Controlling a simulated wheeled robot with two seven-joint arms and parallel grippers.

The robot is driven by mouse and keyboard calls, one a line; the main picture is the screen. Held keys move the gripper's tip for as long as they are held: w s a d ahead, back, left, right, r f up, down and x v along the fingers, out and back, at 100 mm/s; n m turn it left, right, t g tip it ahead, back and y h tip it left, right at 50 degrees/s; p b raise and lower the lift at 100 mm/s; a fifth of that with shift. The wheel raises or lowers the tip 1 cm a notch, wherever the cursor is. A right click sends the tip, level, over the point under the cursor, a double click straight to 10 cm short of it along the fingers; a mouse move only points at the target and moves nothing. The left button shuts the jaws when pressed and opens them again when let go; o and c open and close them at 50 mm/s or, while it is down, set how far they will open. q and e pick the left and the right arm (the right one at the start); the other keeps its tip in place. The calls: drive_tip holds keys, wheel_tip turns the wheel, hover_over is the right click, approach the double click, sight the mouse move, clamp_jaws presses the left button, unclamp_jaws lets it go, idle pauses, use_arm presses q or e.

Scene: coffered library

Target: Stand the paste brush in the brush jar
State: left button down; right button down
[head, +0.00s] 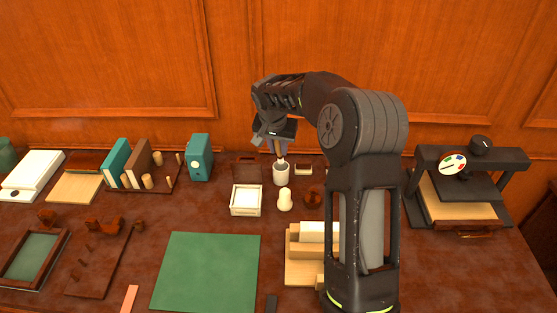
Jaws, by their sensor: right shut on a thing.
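The brush jar (281,174) is a small whitish cup standing on the desk at the middle back. My right gripper (278,143) is directly above the jar, pointing down, and is shut on the paste brush (281,153). Only a short, pale lower part of the brush shows below the fingers. It is roughly upright, and its lower end is at the jar's mouth. I cannot tell whether it is inside the rim or just behind it. The gripper hides the brush's upper part. My left gripper is not in view.
A cream square tray (246,201) and a pale rounded bottle (285,199) stand in front of the jar. A dark round item (314,196) is to the right. A teal box (200,158) stands to the left. A black press (468,190) is far right. The green mat (207,272) is bare.

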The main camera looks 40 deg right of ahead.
wheel_tip(320, 180, down, 5)
drive_tip(key=shift+r+b, duration=0.15)
drive_tip(key=shift+b, duration=0.85)
drive_tip(key=shift+f+b, duration=0.3)
drive_tip(key=shift+b, duration=0.05)
drive_tip(key=c, duration=1.3)
unclamp_jaws()
drive_tip(key=shift+o, duration=0.2)
drive_tip(key=p+v, duration=0.4)
drive_tip(key=v, duration=0.8)
drive_tip(key=shift+r, duration=0.3)
